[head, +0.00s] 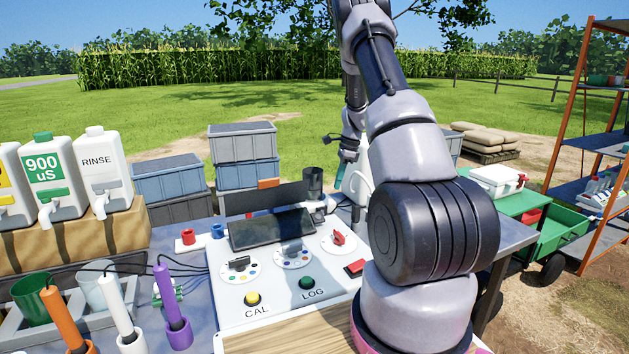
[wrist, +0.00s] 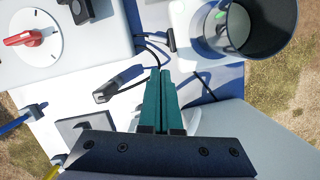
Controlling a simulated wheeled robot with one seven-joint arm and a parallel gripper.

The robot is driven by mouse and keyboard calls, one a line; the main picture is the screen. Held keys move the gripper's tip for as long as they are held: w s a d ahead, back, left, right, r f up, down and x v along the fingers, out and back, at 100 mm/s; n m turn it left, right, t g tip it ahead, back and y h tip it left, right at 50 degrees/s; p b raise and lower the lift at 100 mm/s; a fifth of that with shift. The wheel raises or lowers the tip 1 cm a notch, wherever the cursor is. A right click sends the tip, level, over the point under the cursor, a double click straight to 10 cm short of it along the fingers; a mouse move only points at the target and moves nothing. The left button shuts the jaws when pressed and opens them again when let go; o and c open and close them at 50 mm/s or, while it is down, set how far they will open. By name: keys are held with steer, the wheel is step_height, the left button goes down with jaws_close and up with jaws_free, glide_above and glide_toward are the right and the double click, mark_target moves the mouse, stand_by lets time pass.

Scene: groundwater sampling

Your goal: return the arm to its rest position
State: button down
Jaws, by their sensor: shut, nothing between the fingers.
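My arm rises from the front right of the head view, bends over, and comes down behind the white control panel (head: 262,300). My gripper (wrist: 161,76) shows in the wrist view with its two teal fingers together and nothing between them. In the head view the fingers are small and partly hidden, beside a white curved spout. In the wrist view the fingers point over the bench between a black cable clip and the dark cup (wrist: 262,22). They look apart from both, but their height above the bench is hard to tell.
The panel has a red knob (head: 339,238), a yellow CAL button (head: 252,298) and a green LOG button (head: 306,283). White jugs (head: 103,165) stand at the left, above several coloured probes. Stacked crates (head: 245,142) are behind. An orange-framed shelf (head: 570,110) stands at the right.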

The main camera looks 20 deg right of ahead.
steer(key=s+a+r+n+t, duration=0.1)
steer(key=s+a+r+n, duration=0.2)
steer(key=r, duration=0.5)
steer(key=s+a+r+n+t, duration=0.1)
steer(key=s+a+r+n, duration=0.1)
steer(key=s+a+r, duration=0.45)
steer(key=s+a+r+n+t, duration=0.1)
steer(key=a+r+n, duration=0.1)
steer(key=r, duration=0.8)
steer(key=s+a+r+n+t, duration=0.1)
steer(key=s+a+r+n, duration=0.1)
steer(key=s, duration=0.5)
steer(key=s+a+r+n+t, duration=0.1)
steer(key=s+a+r+n, duration=0.2)
steer(key=s, duration=0.5)
steer(key=s+a+r+n+t, duration=0.1)
steer(key=s+a+r+n, duration=0.2)
steer(key=s, duration=0.5)
steer(key=shift+a+r+n+h, duration=0.15)
steer(key=shift+a+n+h, duration=0.3)
steer(key=shift+n, duration=0.45)
steer(key=shift+s, duration=0.1)
